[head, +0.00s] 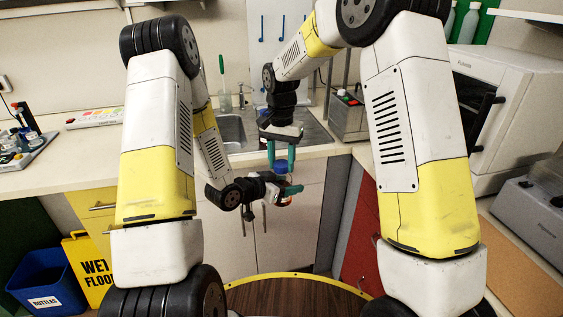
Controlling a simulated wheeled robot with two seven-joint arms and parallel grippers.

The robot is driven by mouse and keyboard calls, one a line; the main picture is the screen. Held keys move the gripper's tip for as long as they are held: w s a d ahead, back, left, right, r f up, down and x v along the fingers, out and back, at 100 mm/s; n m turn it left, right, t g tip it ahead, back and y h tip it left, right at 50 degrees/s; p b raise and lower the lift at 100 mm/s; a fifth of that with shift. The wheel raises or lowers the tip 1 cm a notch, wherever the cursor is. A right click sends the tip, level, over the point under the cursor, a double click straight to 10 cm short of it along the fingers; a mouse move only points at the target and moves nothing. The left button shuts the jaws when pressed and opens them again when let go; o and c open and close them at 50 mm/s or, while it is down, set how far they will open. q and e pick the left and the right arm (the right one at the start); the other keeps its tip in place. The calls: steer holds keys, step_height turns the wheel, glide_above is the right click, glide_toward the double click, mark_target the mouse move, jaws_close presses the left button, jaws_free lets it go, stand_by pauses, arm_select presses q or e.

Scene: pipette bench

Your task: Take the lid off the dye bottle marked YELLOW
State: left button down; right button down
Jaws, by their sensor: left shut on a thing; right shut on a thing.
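A small bottle (285,202) with a reddish-orange body is held in the air in front of the sink cabinet. Most of it is hidden by my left gripper (287,190), which comes in from the left and is shut on it. A blue lid (281,164) shows just above the bottle. My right gripper (281,158) points down from above, with its teal fingers shut on the lid from both sides. I cannot tell whether the lid still touches the bottle. No marking on the bottle can be read at this size.
The counter (90,148) runs behind, with a sink (235,130) in it. A rack of small items (22,145) stands at the far left and a grey box with buttons (347,116) right of the sink. A blue bin (48,282) and yellow floor sign (90,262) stand lower left.

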steer(key=c, duration=0.8)
jaws_free()
steer(key=shift+r, duration=2.3)
steer(key=shift+c, duration=0.5)
steer(key=shift+r+m, duration=1.1)
steer(key=shift+r, duration=0.4)
step_height(320, 180, down, 8)
steer(key=shift+r, duration=0.2)
